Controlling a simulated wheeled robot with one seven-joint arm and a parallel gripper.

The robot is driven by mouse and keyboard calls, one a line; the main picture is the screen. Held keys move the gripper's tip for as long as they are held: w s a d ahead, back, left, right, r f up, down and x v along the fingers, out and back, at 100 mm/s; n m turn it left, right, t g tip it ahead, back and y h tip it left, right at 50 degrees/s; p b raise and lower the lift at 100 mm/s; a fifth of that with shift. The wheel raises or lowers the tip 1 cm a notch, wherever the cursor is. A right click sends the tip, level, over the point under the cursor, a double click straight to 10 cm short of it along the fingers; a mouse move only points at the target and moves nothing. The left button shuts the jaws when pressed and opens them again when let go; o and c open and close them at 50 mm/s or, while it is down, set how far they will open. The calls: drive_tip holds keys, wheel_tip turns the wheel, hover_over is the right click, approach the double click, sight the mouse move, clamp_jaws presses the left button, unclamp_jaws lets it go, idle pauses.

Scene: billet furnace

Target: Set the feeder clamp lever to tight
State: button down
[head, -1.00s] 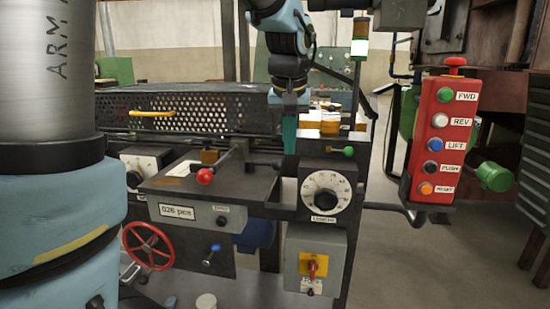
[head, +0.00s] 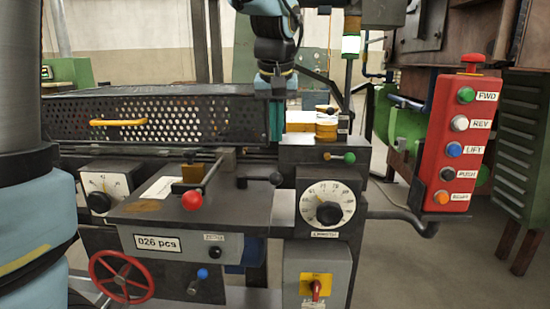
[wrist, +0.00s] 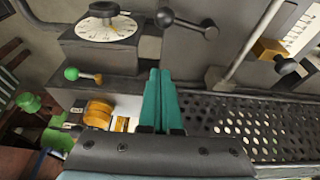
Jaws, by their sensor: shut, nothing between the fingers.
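My gripper (head: 276,122) has its two teal fingers together and empty, above the back of the machine at the right end of the perforated guard. The fingers show shut in the wrist view (wrist: 163,100). A short lever with a black ball (head: 275,178) lies sideways below the fingers in the head view; its ball (wrist: 165,17) is beyond the fingertips in the wrist view, apart from them. Other levers are a long one with a red ball (head: 192,200) and one with a green ball (head: 349,158). I see no readable label naming the clamp lever.
The perforated guard (head: 170,118) with a yellow handle stands behind the levers. A length dial (head: 327,205) is at right front, amber cylinders (head: 326,125) behind it. A red button box (head: 460,140) stands at right. A red handwheel (head: 122,276) is low at left.

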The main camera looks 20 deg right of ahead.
sight(261, 177)
wheel_tip(261, 177, down, 9)
drive_tip(key=p, duration=0.3)
drive_tip(key=shift+s+a+r, duration=0.2)
drive_tip(key=shift+s, duration=0.25)
